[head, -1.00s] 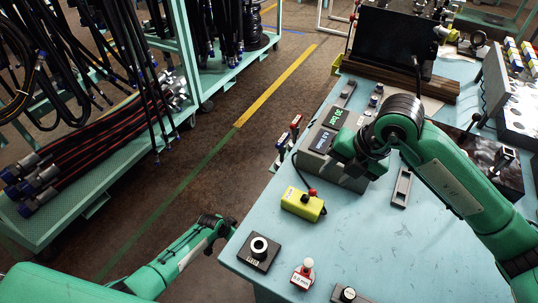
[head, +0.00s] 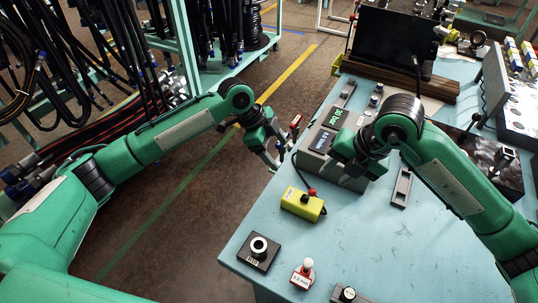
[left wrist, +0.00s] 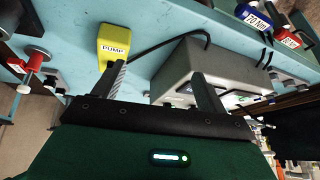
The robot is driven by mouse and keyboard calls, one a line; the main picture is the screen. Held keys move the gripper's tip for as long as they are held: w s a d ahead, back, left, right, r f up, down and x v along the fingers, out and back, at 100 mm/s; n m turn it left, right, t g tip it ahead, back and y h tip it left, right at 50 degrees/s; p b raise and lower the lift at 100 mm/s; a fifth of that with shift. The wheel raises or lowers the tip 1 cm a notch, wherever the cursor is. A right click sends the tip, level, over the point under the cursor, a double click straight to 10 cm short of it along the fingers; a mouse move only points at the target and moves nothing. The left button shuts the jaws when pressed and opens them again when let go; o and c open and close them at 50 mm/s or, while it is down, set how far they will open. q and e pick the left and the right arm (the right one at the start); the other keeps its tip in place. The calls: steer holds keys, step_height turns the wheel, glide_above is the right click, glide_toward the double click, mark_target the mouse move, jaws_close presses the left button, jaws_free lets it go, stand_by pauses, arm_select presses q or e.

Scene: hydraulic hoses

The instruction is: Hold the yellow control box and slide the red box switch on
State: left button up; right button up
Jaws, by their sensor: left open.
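The yellow control box (head: 303,205) lies on the blue bench near its left edge, with a red knob (head: 312,192) at its back end. In the left wrist view the yellow box (left wrist: 114,40) shows its PUMP label beyond the left finger; the red knob cannot be made out there. My left gripper (head: 280,156) is open and empty at the bench's left edge, behind and left of the yellow box, apart from it. Its spread fingers show in the left wrist view (left wrist: 158,70). My right gripper (head: 344,168) is at the grey display box; its fingertips are hidden.
The grey display box (head: 318,143) stands behind the yellow box, and a black cable runs between them. Red-handled tools (head: 294,128) hang at the bench edge. Bare bench (head: 385,240) lies right of the yellow box.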

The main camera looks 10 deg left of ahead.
arm_select(q)
steer(key=m+g+y, duration=0.1)
steer(key=m+g, duration=0.1)
glide_toward(286, 192)
step_height(286, 192, up, 3)
steer(key=w, duration=0.1)
steer(key=x, duration=0.4)
steer(key=a+x, duration=0.1)
steer(key=x, duration=0.8)
steer(key=shift+s+a+f, duration=0.15)
steer(key=shift+s+f, duration=0.15)
steer(key=shift+f, duration=0.3)
